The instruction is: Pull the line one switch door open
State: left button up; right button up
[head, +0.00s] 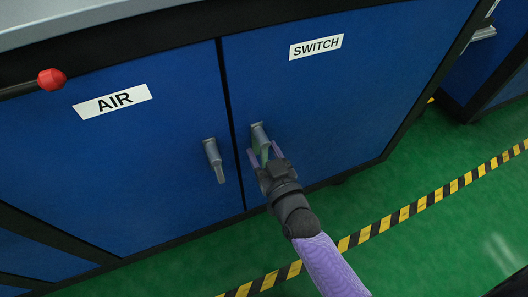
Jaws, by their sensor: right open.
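The switch door (350,98) is a blue cabinet door with a white SWITCH label (316,47). It looks shut, flush with the cabinet front. Its grey handle (258,134) is near the door's left edge. My right gripper (264,154) is open at this handle, with one purple finger on each side of its lower part. I cannot tell whether the fingers touch the handle. My left gripper is not in view.
The AIR door (130,165), with its own grey handle (214,160), is shut just left of the switch door. A red-tipped rod (52,79) sticks out at the upper left. Green floor with yellow-black tape (400,215) lies clear in front; another blue cabinet (490,65) stands at right.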

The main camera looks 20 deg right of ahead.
grip_shut()
dwell(1.3)
